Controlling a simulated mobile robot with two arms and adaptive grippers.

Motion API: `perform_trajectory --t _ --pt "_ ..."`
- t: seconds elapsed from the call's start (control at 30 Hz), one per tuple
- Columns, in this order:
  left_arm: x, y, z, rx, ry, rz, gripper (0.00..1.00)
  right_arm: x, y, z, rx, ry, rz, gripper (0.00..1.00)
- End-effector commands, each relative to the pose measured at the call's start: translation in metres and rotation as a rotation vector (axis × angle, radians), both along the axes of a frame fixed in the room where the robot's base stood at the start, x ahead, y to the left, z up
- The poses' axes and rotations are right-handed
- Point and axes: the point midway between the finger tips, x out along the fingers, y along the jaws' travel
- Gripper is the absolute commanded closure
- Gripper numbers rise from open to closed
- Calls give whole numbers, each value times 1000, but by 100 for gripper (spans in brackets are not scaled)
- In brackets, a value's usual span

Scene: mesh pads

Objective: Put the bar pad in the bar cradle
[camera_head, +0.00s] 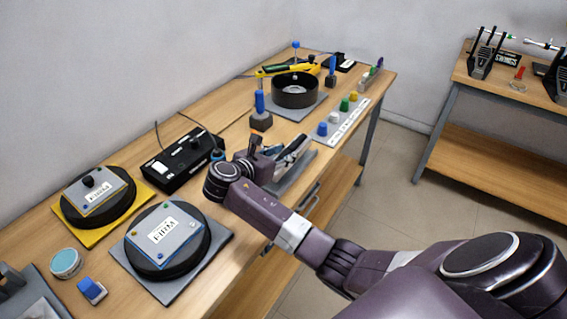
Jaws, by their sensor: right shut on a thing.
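My right arm reaches in from the lower right, and its gripper (258,150) is low over the front edge of the workbench. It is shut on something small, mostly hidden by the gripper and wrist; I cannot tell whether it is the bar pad. An orange tip shows just above the gripper. Right beside the gripper, a black and silver long piece (293,150) lies over a grey base (298,176), partly covered by my arm. This may be the bar cradle, but I cannot tell for sure. My left gripper is not in view.
Round black holders with labelled plates stand on a yellow mat (138,202) and a grey mat (180,289). A black box (182,160) with cables sits behind them. A black ring (296,90), a blue-handled tool (260,104) and coloured knobs stand farther back. Another table (505,85) is at right.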

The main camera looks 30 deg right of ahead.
Motion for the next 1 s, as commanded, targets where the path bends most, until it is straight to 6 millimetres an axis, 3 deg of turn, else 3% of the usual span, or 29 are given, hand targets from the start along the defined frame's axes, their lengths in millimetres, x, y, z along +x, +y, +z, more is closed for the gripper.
perform_trajectory --t 0.23,0.63,0.67,0.8,1.0 --pt "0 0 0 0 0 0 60 0 0 -34 -2 2 1 100" --pt "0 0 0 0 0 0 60 0 0 -40 -1 0 0 100" --pt "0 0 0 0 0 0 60 -1 0 -41 1 3 0 65" --pt "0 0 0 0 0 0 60 -1 0 -41 1 3 0 50" --pt "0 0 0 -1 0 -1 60 -1 0 -41 1 3 0 50"
